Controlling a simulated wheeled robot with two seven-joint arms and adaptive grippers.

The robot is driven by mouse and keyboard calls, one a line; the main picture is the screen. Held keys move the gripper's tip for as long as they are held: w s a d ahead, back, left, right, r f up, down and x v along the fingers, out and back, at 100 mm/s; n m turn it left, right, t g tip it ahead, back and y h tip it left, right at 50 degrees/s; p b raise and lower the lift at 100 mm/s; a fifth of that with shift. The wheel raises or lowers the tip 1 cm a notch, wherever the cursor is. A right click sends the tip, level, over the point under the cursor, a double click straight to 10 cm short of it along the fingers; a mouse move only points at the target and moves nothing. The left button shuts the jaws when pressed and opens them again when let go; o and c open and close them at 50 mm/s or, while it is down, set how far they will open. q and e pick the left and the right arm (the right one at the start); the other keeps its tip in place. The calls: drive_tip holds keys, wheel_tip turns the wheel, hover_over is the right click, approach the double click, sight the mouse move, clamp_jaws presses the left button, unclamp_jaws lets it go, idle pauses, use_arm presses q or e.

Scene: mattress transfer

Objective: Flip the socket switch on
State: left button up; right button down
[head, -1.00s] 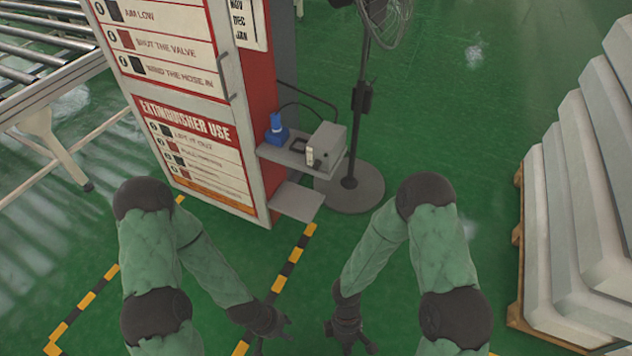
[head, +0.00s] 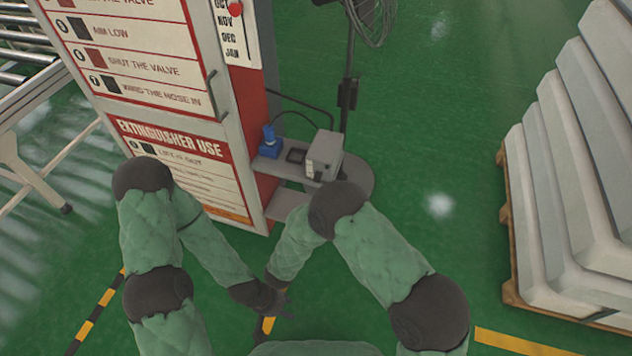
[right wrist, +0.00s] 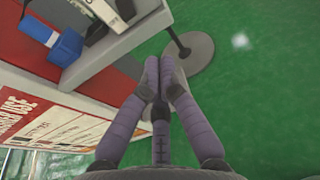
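A grey box (head: 324,155) with a pale front panel stands on a small grey shelf (head: 292,171) on the side of the red and white cabinet. A blue socket piece (head: 269,143) sits beside it at the shelf's left. I cannot make out which way the switch is set. Both pieces show at the upper left of the right wrist view, the blue one (right wrist: 67,47) nearest. My right gripper (right wrist: 160,72) is shut and empty, apart from the shelf edge; my own arm hides it in the head view. My left gripper (head: 279,308) is open and empty, low before the cabinet.
The cabinet (head: 208,147) with its handle rises at the left. A fan stand's round base (head: 359,181) is on the floor beside the shelf. Stacked pale slabs (head: 563,180) on a pallet stand at the right. Green floor between them is clear.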

sight(318, 177)
drive_tip(key=shift+w+a+r+t, duration=0.3)
drive_tip(key=shift+a+r, duration=0.35)
drive_tip(key=b+x, duration=0.3)
drive_tip(key=x, duration=0.7)
